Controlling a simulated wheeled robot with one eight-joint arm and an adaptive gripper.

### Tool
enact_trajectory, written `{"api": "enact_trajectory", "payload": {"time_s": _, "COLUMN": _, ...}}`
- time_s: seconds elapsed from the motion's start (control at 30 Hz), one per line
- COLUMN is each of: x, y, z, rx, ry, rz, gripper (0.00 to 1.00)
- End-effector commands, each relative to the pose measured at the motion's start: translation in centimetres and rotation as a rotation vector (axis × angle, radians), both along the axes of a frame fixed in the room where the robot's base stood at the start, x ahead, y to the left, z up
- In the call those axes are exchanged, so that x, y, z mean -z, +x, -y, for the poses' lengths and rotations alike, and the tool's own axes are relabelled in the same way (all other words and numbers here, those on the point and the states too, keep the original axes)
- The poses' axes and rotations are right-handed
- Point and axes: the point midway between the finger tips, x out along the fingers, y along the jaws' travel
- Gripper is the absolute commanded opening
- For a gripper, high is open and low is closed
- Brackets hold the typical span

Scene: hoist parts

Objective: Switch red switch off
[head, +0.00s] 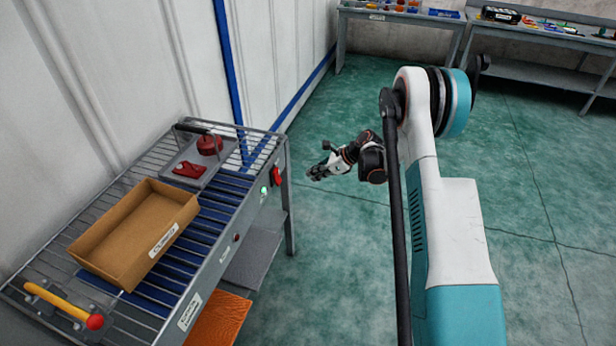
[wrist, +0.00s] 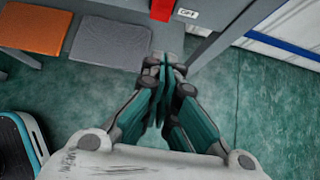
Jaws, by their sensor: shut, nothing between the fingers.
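The red switch (head: 277,177) is on the front panel of the metal roller table, near its right end. In the wrist view a red part (wrist: 162,10), which looks like the same switch, is cut off by the top edge, beside a small white label (wrist: 187,13). My gripper (head: 317,172) is to the right of the switch in the head view, out over the floor and apart from it. In the wrist view my gripper's fingers (wrist: 165,65) are closed together and empty, pointing up toward the red part.
The table holds a cardboard box (head: 120,246), a grey tray (head: 187,176) with red parts, and a yellow lever (head: 55,300) with a red knob. A green button (head: 264,190) is beside the switch. Orange (wrist: 38,28) and grey (wrist: 110,50) surfaces lie below. Floor right is clear.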

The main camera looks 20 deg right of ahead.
Motion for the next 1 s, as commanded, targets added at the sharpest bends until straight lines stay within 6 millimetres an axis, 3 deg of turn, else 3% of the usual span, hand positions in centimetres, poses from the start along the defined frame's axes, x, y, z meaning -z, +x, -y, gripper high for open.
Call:
{"api": "enact_trajectory", "payload": {"time_s": 0.43, "x": 6.3, "y": 3.6, "z": -5.0, "rx": -0.001, "ry": 0.000, "rz": 0.001, "gripper": 0.00}}
{"api": "enact_trajectory", "payload": {"time_s": 0.7, "x": 7.1, "y": 5.4, "z": -7.4, "rx": -0.001, "ry": 0.000, "rz": 0.001, "gripper": 0.00}}
{"api": "enact_trajectory", "payload": {"time_s": 1.0, "x": 7.1, "y": 5.7, "z": -7.8, "rx": 0.001, "ry": 0.000, "rz": 0.001, "gripper": 0.00}}
